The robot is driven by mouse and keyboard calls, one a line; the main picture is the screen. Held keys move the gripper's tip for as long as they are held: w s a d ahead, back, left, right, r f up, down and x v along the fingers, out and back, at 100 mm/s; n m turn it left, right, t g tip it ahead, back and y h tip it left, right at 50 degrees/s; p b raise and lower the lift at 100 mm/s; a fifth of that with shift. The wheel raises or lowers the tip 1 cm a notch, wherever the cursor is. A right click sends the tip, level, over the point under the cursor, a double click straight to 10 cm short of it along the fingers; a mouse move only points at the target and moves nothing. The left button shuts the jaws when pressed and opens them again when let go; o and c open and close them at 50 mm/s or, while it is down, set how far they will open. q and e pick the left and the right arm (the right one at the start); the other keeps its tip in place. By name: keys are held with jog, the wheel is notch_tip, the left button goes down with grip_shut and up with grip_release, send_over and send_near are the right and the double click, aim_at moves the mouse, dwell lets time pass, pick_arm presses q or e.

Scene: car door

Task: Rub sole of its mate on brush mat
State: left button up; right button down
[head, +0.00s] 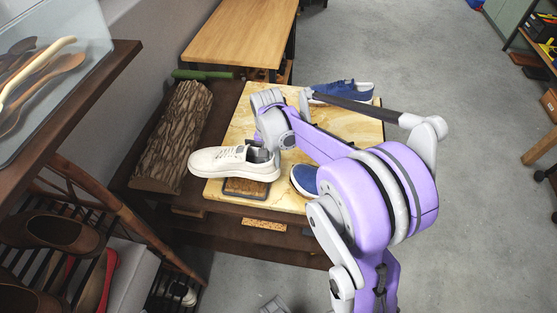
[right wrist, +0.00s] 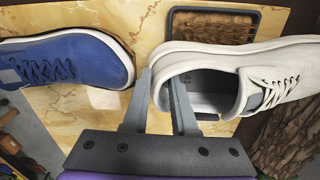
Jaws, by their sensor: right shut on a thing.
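A white sneaker (head: 225,161) is in the head view, toe pointing left, at the front left of the marbled board. My right gripper (right wrist: 160,88) is shut on the rim of its heel, one finger inside the opening and one outside. The brush mat (head: 245,188), a brown pad in a dark frame, lies at the board's front edge, partly hidden under the sneaker. It also shows beside the shoe in the right wrist view (right wrist: 212,26). I cannot tell whether the sole touches the bristles. My left gripper is out of view.
A blue shoe (head: 304,180) lies right of the white one, partly behind my arm. Another blue shoe (head: 347,92) is at the board's back right. A shoe rack is at lower left.

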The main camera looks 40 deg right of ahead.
jog(key=shift+w+a, duration=0.5)
jog(key=shift+w, duration=0.15)
jog(key=shift+s+d, duration=1.95)
jog(key=shift+s, duration=0.4)
jog(key=shift+w+a, duration=1)
jog(key=shift+w, duration=0.2)
jog(key=shift+w+a, duration=1)
jog(key=shift+w, duration=0.2)
jog(key=shift+r, duration=0.1)
